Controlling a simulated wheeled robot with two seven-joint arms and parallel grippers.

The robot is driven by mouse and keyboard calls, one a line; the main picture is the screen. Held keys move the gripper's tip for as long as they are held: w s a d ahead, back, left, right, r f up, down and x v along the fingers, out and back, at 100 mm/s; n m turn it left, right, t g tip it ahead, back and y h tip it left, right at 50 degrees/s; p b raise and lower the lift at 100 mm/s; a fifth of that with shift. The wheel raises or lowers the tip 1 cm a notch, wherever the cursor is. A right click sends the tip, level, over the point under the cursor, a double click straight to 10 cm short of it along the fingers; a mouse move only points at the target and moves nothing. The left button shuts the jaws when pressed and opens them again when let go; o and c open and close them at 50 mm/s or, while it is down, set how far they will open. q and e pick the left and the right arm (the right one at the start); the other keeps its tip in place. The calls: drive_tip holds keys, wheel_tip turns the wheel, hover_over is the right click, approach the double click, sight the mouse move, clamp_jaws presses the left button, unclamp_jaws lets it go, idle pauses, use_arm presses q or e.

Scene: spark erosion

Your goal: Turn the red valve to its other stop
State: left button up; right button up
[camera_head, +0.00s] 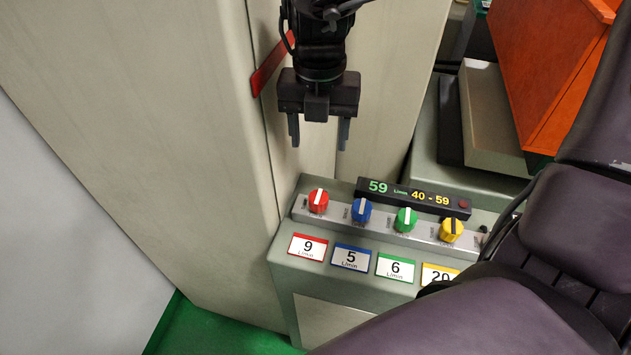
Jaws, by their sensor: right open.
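The red valve (318,201) is a round red knob with a white pointer line, at the left end of a row of knobs on a grey console (345,273). Its pointer line runs roughly up and down in the picture. A red-framed card (308,246) below it reads 9 L/min. My right gripper (319,142) hangs above and behind the red valve in the picture, its two fingers pointing down and apart. It is open and empty, and does not touch the valve. My left gripper is not in view.
Blue (361,210), green (405,220) and yellow (451,230) knobs stand right of the valve. A display (412,197) behind them reads 59 L/min and 40 - 59. A tall beige cabinet (175,130) rises at left.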

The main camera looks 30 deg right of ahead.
sight(318, 196)
wheel_tip(318, 196, down, 8)
drive_tip(key=b, duration=0.6)
drive_tip(key=shift+r+b, duration=0.25)
drive_tip(key=shift+b, duration=0.15)
drive_tip(key=shift+f, duration=0.25)
wheel_tip(318, 196, down, 6)
drive_tip(key=shift+f+p, duration=0.15)
drive_tip(key=shift+p, duration=0.25)
drive_tip(key=shift+f, duration=0.65)
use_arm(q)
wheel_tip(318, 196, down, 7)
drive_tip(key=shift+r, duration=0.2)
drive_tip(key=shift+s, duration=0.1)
use_arm(e)
drive_tip(key=c, duration=1)
